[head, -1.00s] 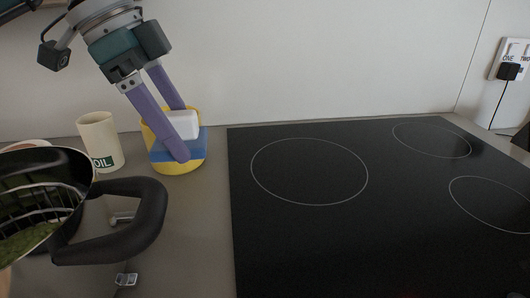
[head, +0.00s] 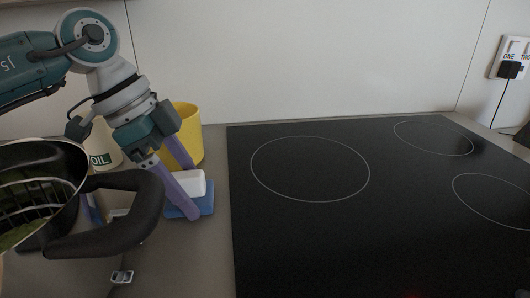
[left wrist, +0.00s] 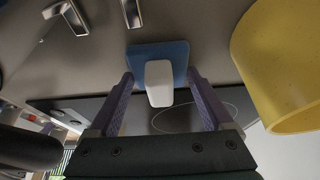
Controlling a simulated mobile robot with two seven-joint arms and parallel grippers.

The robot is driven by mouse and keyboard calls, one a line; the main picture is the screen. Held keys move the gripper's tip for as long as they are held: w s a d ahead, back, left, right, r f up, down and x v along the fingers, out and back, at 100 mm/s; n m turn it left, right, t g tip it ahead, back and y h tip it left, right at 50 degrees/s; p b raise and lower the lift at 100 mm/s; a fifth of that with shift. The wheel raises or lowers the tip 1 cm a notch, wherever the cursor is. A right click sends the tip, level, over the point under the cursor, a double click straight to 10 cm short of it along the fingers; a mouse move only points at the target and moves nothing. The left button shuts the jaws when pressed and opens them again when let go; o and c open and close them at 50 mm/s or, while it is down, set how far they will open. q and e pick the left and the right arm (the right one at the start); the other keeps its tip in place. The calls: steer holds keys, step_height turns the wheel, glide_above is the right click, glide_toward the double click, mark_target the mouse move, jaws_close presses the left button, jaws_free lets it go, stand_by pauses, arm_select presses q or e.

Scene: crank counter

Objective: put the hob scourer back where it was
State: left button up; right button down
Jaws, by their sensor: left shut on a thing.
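The hob scourer is a blue pad (head: 206,202) with a white block (head: 189,184) on it. In the head view it is on the counter strip left of the black hob, near the hob's edge. My left gripper (head: 191,190) is shut on it, with a purple finger on each side. In the left wrist view the blue pad (left wrist: 175,52) and white block (left wrist: 159,84) show between the fingertips (left wrist: 160,77). I cannot tell whether the pad touches the counter.
A yellow pot (head: 190,128) stands behind my left gripper, by the wall. A cream OIL jar (head: 102,159) is partly hidden by my arm. A shiny vessel with a black handle (head: 150,215) fills the lower left. The hob (head: 350,230) is clear.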

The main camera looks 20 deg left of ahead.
arm_select(q)
steer(key=o, duration=1.1)
steer(key=p+v, duration=0.1)
steer(key=v, duration=1.1)
steer(key=shift+d+r, duration=0.1)
steer(key=shift+r, duration=0.1)
